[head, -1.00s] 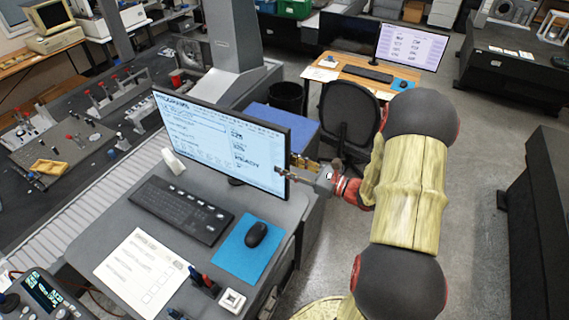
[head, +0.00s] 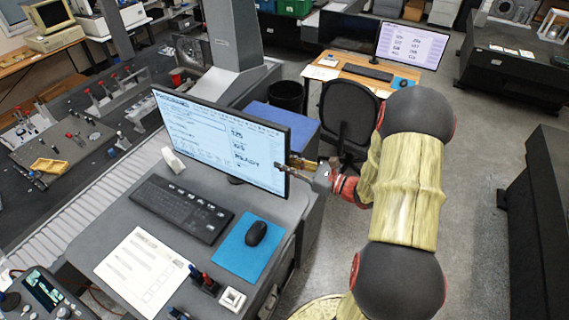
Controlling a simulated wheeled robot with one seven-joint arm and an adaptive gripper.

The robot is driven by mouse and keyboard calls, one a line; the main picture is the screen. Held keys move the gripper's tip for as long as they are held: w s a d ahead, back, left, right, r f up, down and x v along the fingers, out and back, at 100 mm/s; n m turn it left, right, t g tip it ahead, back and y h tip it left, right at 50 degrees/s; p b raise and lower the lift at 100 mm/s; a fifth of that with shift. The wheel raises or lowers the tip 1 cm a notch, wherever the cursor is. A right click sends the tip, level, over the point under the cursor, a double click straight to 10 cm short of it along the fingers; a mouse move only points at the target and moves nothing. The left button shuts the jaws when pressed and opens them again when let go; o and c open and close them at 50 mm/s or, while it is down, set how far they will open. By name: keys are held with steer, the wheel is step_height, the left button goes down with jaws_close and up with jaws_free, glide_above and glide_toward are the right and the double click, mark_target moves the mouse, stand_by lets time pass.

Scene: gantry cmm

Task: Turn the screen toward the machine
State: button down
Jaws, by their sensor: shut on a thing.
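The screen (head: 222,137) is a black-framed monitor on the grey desk (head: 165,189), showing a light blue display with "READY" text. It faces the front of the desk, with the machine (head: 65,150) to its left and behind. My gripper (head: 285,167) is at the screen's right edge, shut on it. One finger shows in front of the edge; the other side is partly hidden behind the screen. The screen's stand is mostly hidden, with only a bit of its dark base (head: 237,181) showing below.
A keyboard (head: 180,208), a blue mat (head: 247,250) with a mouse (head: 256,233), and a paper form (head: 140,268) lie before the screen. A small white device (head: 173,160) stands by its lower left. An office chair (head: 349,118) is behind my gripper.

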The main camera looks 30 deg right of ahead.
steer(key=shift+a, duration=0.1)
stand_by(0.5)
steer(key=s+a, duration=0.1)
steer(key=a, duration=0.9)
steer(key=shift+s, duration=0.2)
steer(key=c, duration=1.9)
jaws_free()
steer(key=shift+o, duration=0.9)
steer(key=shift+w+a, duration=0.1)
steer(key=shift+w, duration=0.05)
steer(key=v, duration=1.2)
